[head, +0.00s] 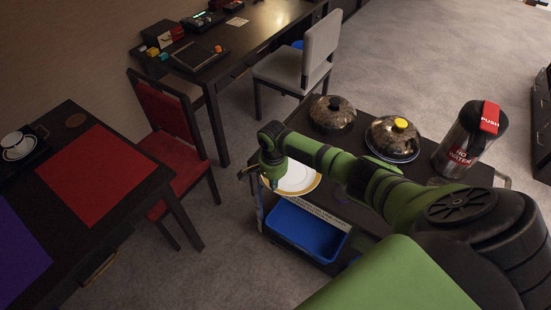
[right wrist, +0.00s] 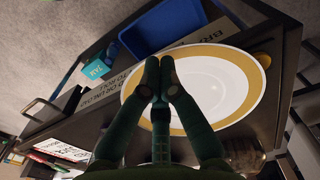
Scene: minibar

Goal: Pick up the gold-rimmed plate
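The gold-rimmed plate (head: 296,180) is white with a wide gold band and lies on the dark cart. In the right wrist view the plate (right wrist: 228,88) fills the middle, partly hidden behind my fingers. My right gripper (head: 272,183) is at the plate's left side in the head view. In the right wrist view the right gripper's fingertips (right wrist: 160,66) are together in front of the plate's gold band. Neither finger is hidden by the plate, and I see nothing held between them. My left gripper is not in view.
A blue bin (head: 307,231) is below the plate. A red chair (head: 170,135) and a dark table (head: 150,187) stand to the left.

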